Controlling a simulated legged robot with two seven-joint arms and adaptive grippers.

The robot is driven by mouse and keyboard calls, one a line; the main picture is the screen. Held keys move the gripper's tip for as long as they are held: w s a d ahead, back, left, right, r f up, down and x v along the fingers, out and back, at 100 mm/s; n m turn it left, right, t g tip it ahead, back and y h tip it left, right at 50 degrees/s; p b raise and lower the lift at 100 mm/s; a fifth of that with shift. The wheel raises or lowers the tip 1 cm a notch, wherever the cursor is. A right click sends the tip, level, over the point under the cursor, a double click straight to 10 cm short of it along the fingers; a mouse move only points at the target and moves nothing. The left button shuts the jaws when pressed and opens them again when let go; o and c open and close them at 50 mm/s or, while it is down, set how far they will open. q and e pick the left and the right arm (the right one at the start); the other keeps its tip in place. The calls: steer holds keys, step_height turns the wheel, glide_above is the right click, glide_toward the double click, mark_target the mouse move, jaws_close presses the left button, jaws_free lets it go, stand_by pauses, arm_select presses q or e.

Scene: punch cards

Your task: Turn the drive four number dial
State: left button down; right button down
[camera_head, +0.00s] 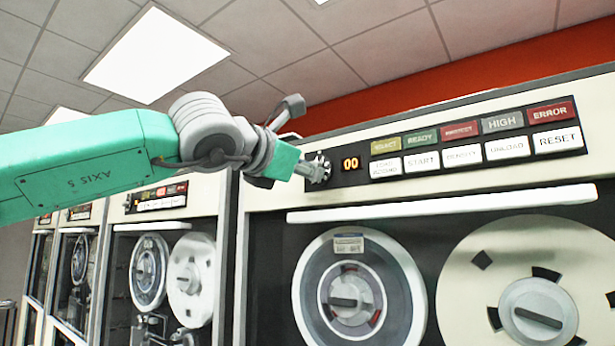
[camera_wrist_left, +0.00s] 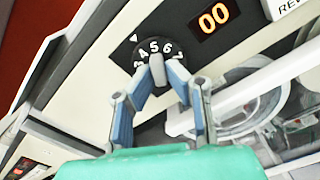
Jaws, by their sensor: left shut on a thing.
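The number dial (camera_head: 318,168) is a small dark knob with white markings at the left end of the near drive's control panel. In the left wrist view the dial (camera_wrist_left: 150,52) shows its ring with A, 5, 6 and 7 near the top, and a white triangle mark above it on the panel. The display beside it (camera_head: 350,163) reads 00 in orange. My left gripper (camera_head: 308,170) reaches the dial from the left. In the left wrist view its two fingers (camera_wrist_left: 158,75) are closed on the dial's grey grip. My right gripper is not in view.
Right of the display are rows of labelled buttons (camera_head: 475,153), including START, UNLOAD and RESET. A white handle bar (camera_head: 440,204) sticks out below the panel, above two tape reels (camera_head: 357,290). More tape drives (camera_head: 160,260) stand to the left. Free space lies before the panel.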

arm_select(q)
steer(key=shift+s+a+r+n+b, duration=0.15)
steer(key=shift+n+b, duration=0.1)
steer(key=shift+n, duration=0.7)
steer(key=shift+w+d+r+n+b, duration=0.15)
steer(key=shift+n+b, duration=0.15)
steer(key=shift+n, duration=0.6)
steer(key=shift+s+a+r+n+b, duration=0.15)
steer(key=shift+n+b, duration=0.1)
steer(key=shift+n, duration=0.7)
steer(key=c, duration=1.6)
jaws_free()
steer(key=shift+f, duration=0.15)
steer(key=shift+d, duration=0.2)
steer(key=v, duration=1.2)
steer(key=shift+w+a, duration=0.15)
steer(key=shift+w, duration=0.05)
